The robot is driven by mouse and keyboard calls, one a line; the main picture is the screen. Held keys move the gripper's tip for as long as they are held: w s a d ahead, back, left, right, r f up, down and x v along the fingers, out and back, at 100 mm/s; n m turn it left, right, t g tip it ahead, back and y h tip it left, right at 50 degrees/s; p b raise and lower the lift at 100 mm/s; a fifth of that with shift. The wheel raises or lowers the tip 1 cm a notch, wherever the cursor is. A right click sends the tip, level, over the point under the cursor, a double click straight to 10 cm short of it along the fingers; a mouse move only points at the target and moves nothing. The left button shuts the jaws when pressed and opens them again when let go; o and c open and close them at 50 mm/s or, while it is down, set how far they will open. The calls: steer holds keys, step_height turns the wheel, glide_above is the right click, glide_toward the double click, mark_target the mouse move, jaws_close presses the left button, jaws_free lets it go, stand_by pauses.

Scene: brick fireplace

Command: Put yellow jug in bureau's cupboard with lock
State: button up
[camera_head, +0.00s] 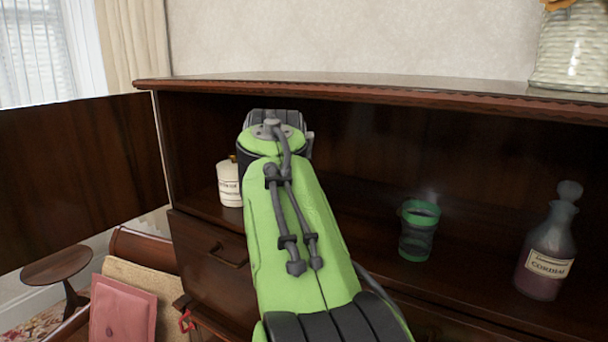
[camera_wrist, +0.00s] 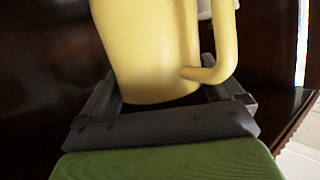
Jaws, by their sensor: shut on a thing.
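The yellow jug (camera_wrist: 150,45) fills the upper middle of the wrist view, with its handle on the right. My gripper (camera_wrist: 158,95) is shut on the jug, one finger along each side of it. In the head view my green arm reaches into the open cupboard of the dark wood bureau (camera_head: 205,252). The arm hides the gripper and the jug there. The cupboard door (camera_head: 80,175) stands open to the left. I cannot tell whether the jug touches the shelf.
A white labelled bottle (camera_head: 229,184) stands inside at the left, close to my arm. A green-rimmed glass (camera_head: 418,232) and a cordial decanter (camera_head: 548,245) stand on the shelf at the right. A white vase (camera_head: 570,52) is on top.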

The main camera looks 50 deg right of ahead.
steer(key=d, duration=0.2)
steer(key=d+p, duration=0.1)
steer(key=d, duration=0.1)
steer(key=d+p, duration=0.1)
steer(key=d, duration=0.2)
steer(key=shift+w+r, duration=0.3)
step_height(320, 180, down, 3)
steer(key=shift+d+r+b, duration=0.1)
steer(key=shift+d+b, duration=0.05)
steer(key=shift+b, duration=0.25)
steer(key=shift+f, duration=0.35)
step_height(320, 180, down, 4)
steer(key=shift+r+b, duration=0.15)
steer(key=shift+b, duration=0.15)
steer(key=shift+w+d, duration=0.1)
steer(key=shift+f, duration=0.2)
steer(key=o, duration=1.7)
steer(key=shift+f, duration=0.1)
